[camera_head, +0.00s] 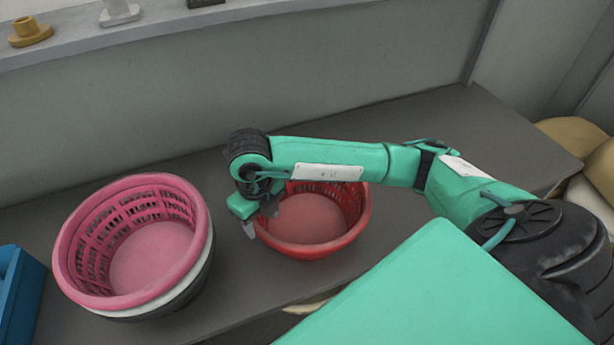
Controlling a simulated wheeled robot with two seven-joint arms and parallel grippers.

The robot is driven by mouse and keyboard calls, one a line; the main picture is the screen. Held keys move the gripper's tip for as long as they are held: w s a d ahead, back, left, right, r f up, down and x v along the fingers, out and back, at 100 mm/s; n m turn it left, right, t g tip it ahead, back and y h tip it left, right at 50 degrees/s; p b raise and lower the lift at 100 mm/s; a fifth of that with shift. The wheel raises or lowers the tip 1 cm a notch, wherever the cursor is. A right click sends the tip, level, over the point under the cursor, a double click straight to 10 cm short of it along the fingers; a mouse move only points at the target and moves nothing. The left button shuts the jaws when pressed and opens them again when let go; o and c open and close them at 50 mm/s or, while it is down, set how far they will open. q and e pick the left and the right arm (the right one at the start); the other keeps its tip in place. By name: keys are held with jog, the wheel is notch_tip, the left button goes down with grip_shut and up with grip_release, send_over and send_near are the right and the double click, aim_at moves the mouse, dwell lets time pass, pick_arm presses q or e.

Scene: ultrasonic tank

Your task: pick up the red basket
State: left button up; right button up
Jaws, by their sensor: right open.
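The red basket (338,245) stands upright on the dark grey bench in the middle of the head view. It is round with slotted walls, and its inside looks empty. My right arm reaches across from the right and hides its far rim. My right gripper (260,220) is at the basket's left rim, pointing down, with its fingers open. One finger shows outside the rim and one over the inside; I cannot tell whether either touches the wall. My left gripper is out of view.
A pink basket (75,240) nested in a pale one stands to the left on the bench (238,285). A blue container (20,295) is at the far left edge. A ledge (165,32) behind carries small items, including a yellow part (30,33).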

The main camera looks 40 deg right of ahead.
aim_at(264, 231)
notch_tip(264, 231, down, 4)
jog(key=shift+f+p, duration=0.2)
jog(key=shift+p, duration=0.5)
jog(key=shift+f, duration=0.4)
jog(key=shift+c, duration=0.2)
jog(key=c, duration=0.4)
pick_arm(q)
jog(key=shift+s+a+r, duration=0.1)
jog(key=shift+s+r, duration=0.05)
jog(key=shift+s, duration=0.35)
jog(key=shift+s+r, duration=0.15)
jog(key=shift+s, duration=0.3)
pick_arm(e)
grip_shut()
